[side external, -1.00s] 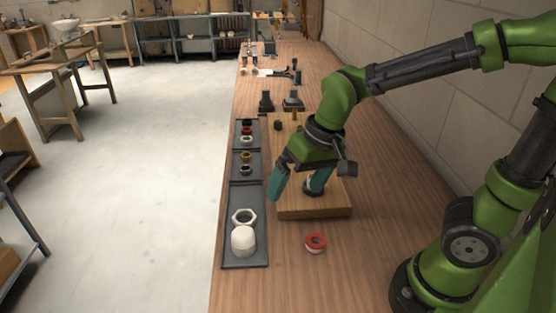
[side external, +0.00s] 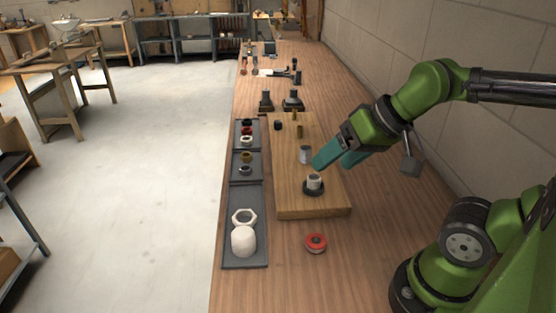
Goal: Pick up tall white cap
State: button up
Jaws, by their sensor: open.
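The tall white cap (side external: 243,241) stands in the front compartment of the dark tray (side external: 231,262), at the near left of the bench. It is rounded on top and sits just in front of a white hexagonal ring (side external: 244,217). My gripper (side external: 331,160) has teal fingers and is open and empty. It hangs over the right side of the wooden board (side external: 288,196), behind and to the right of the cap, well apart from it.
A light pipe stub with a dark base (side external: 314,184) and a grey pipe stub (side external: 305,154) stand on the board close to my fingers. Small rings fill the tray's rear compartments.

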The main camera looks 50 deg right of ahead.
aim_at(243, 232)
jog(key=w+a+f+n+g, duration=0.3)
jog(key=w+a+f+n, duration=0.55)
jog(key=w+n, duration=0.2)
jog(key=shift+m, duration=0.25)
jog(key=x, duration=1.6)
jog(key=shift+a, duration=0.1)
jog(key=c, duration=0.8)
